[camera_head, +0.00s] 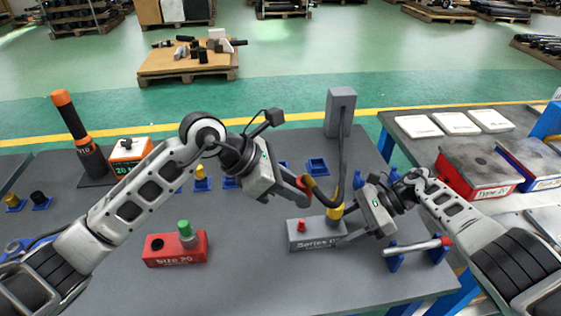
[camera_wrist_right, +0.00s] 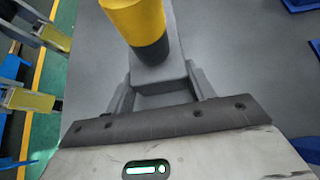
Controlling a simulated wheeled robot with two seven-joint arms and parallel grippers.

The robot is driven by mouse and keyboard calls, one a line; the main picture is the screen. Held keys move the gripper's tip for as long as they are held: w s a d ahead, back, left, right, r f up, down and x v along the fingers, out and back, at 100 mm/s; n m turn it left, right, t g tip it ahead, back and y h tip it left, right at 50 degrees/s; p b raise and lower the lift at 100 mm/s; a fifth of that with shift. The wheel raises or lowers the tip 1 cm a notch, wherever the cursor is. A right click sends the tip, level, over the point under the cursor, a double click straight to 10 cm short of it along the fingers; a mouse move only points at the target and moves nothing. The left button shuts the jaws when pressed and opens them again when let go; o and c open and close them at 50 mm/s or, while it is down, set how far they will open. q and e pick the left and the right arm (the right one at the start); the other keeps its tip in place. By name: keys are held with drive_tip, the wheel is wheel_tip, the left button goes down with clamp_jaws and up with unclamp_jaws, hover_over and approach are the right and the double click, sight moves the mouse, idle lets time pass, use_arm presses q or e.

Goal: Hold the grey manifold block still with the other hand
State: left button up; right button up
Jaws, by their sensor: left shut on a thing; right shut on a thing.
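The grey manifold block (camera_head: 318,240), marked "Series C", lies on the grey table, with a small red fitting (camera_head: 301,226) and a yellow fitting (camera_head: 335,212) on top. My right gripper (camera_head: 352,230) is shut on its right end; the right wrist view shows the block (camera_wrist_right: 178,72) between the two fingers (camera_wrist_right: 160,88), with a yellow and black cylinder (camera_wrist_right: 137,22) above it. My left gripper (camera_head: 296,186) is raised above and left of the block, shut on the end of a dark hose (camera_head: 343,160) with red and yellow parts. Its fingertips are partly hidden.
A grey post (camera_head: 340,112) carries the hose at the table's back. A red block (camera_head: 176,250) marked "Size 20" stands left, and a rod with a red end (camera_head: 418,246) rests on blue holders at right. Table front is clear.

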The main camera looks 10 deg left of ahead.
idle(0.5)
use_arm(q)
drive_tip(key=shift+f, duration=2.35)
drive_tip(key=shift+n, duration=0.3)
drive_tip(key=shift+f, duration=1.45)
use_arm(e)
drive_tip(key=shift+r, duration=0.1)
use_arm(q)
drive_tip(key=o, duration=1.1)
drive_tip(key=shift+f, duration=0.1)
